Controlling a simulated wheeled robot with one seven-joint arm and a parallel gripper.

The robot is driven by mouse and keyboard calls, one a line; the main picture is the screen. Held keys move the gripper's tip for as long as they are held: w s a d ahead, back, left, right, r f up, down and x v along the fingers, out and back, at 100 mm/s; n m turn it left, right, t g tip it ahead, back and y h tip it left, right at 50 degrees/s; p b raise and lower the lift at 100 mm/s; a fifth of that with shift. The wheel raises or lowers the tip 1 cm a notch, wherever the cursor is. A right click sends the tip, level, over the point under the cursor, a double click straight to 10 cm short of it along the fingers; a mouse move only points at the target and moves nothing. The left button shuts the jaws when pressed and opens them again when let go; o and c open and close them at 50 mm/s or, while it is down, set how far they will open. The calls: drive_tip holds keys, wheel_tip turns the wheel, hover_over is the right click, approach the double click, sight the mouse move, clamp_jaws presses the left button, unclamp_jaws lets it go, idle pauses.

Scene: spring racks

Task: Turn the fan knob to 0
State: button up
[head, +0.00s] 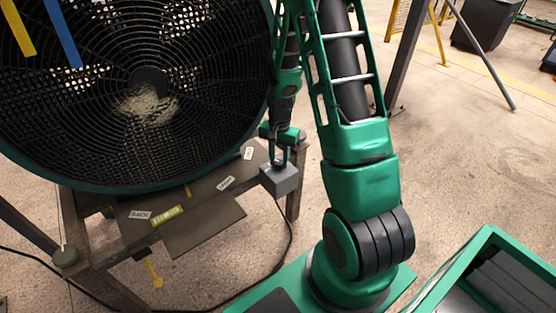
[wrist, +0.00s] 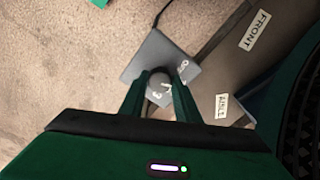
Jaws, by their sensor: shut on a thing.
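The box (head: 284,180) also shows in the head view, at the right of the fan's stand. My gripper (wrist: 160,80) points down at the box, with one finger on each side of the knob, and is shut on it. In the head view my gripper (head: 281,158) hides the knob. The others are too small to read surely, so I cannot tell the knob's setting.
The large black fan (head: 145,85) with a green rim stands left of my arm. Labelled plates (head: 205,225) lie under it on the stand. A black cable (head: 290,235) runs down to the floor. A green-rimmed bin (head: 485,265) is at bottom right.

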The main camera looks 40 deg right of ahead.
sight(279, 161)
drive_tip(key=n, duration=0.4)
drive_tip(key=shift+w, duration=0.1)
drive_tip(key=shift+n, duration=1.6)
drive_tip(key=o, duration=1)
drive_tip(key=shift+o, duration=0.2)
drive_tip(key=shift+r, duration=0.1)
wheel_tip(279, 161, up, 11)
drive_tip(key=shift+f, duration=0.2)
